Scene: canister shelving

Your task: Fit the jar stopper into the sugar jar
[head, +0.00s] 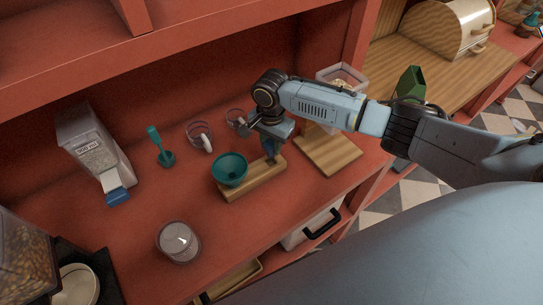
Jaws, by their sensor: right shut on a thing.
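A clear round glass jar with white contents (178,243), which looks like the sugar jar, stands open on the red shelf at the lower middle. My right gripper (271,148) comes in from the right and points down over the right end of a small wooden block (253,182). A teal funnel-like bowl (230,169) sits at the block's left end. My left gripper is not in view.
A teal-handled tool (163,150), a blue-ended dispenser (97,150) and a wooden board (328,153) are nearby. A clear bin of brown grains (25,258) is at lower left. Shelf around the glass jar is free.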

